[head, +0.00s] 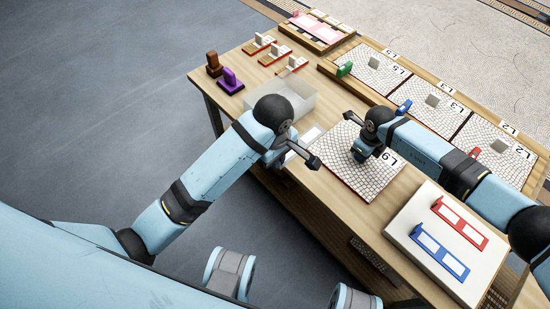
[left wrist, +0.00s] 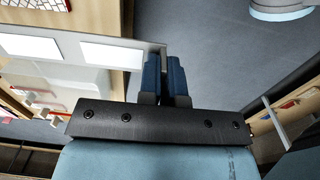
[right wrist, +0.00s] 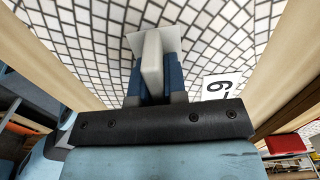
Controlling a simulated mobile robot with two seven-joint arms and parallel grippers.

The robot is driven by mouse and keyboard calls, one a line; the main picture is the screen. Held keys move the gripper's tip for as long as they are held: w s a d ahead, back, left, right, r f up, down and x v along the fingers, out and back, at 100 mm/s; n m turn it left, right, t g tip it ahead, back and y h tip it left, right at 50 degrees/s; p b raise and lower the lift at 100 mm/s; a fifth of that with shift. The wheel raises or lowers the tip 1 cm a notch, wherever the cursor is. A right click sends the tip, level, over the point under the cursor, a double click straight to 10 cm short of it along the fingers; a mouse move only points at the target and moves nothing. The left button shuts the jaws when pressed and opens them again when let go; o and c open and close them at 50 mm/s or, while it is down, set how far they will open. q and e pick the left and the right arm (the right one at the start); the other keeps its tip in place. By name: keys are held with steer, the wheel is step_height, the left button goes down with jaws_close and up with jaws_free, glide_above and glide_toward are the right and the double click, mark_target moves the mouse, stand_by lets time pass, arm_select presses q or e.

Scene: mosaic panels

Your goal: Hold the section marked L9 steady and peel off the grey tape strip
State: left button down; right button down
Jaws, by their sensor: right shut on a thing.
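The L9 section (head: 345,172) is a pale mosaic panel with a red edge, flat on the table; its L9 label (head: 391,158) is by its right corner. My right gripper (head: 361,155) is over the panel. In the right wrist view it is shut on the panel's upright grey block handle (right wrist: 152,62). My left gripper (head: 273,160) is low by the table's near edge, left of the panel.
A translucent tray (head: 302,102) stands behind my left wrist. Panels marked L5 (head: 372,66), L3 (head: 430,103) and L2 (head: 495,143) lie in a wooden frame. A pale board (head: 410,215) carries red and blue frames. Brown (head: 213,62) and purple (head: 230,80) stamps stand at the far left.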

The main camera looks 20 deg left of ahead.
arm_select(q)
steer(key=shift+r, duration=0.2)
arm_select(e)
steer(key=c, duration=1.1)
jaws_free()
step_height(320, 180, up, 12)
steer(key=shift+r, duration=0.1)
